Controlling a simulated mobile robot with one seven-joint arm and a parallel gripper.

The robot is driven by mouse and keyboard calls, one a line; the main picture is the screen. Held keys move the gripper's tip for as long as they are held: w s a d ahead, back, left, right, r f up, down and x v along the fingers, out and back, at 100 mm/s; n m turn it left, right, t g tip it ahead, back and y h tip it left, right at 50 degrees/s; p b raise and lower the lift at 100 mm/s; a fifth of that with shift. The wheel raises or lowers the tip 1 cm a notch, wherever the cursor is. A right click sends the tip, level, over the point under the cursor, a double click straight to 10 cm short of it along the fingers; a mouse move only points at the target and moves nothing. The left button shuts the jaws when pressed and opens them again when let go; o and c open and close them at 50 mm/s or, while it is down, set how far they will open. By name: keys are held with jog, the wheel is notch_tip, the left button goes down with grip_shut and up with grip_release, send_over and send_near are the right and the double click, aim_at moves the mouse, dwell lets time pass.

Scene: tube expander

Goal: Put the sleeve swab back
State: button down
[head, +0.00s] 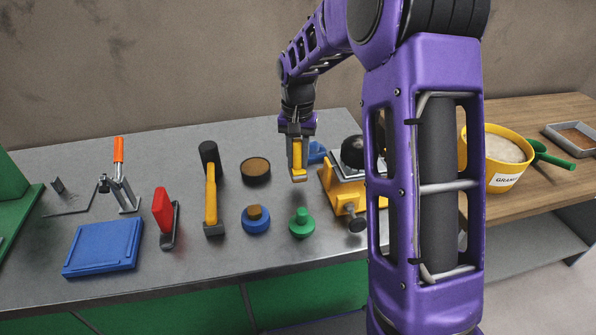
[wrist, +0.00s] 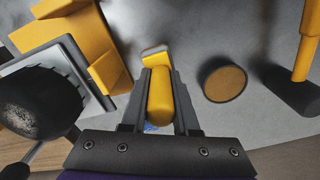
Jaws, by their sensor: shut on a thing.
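A yellow-handled tool, which I take to be the sleeve swab (head: 298,160), hangs below my gripper (head: 296,150). In the wrist view my gripper (wrist: 158,80) is shut on the yellow handle of the swab (wrist: 160,98), one finger on each side. The swab's wider end, yellow with a grey-white edge, points away from the wrist. In the head view it hangs roughly upright, apparently above the grey bench. A blue item (head: 317,152) shows partly behind my gripper; whether it is the swab's holder I cannot tell.
The yellow device (head: 345,192) with a black round top stands close right. A brown-topped round tin (head: 256,171), a yellow-handled hammer (head: 211,195), a blue-based piece (head: 256,222) and a green knobbed piece (head: 301,224) stand nearby. Bare bench (head: 180,270) lies in front.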

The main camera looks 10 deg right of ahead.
aim_at(298, 170)
jog(key=shift+f, duration=1.85)
jog(key=shift+f+b, duration=0.2)
jog(key=shift+b, duration=0.1)
jog(key=c, duration=0.7)
grip_release()
jog(key=shift+r, duration=0.15)
notch_tip(298, 170, up, 12)
jog(key=shift+r+p, duration=0.1)
jog(key=shift+p, duration=0.85)
jog(key=shift+a, duration=0.1)
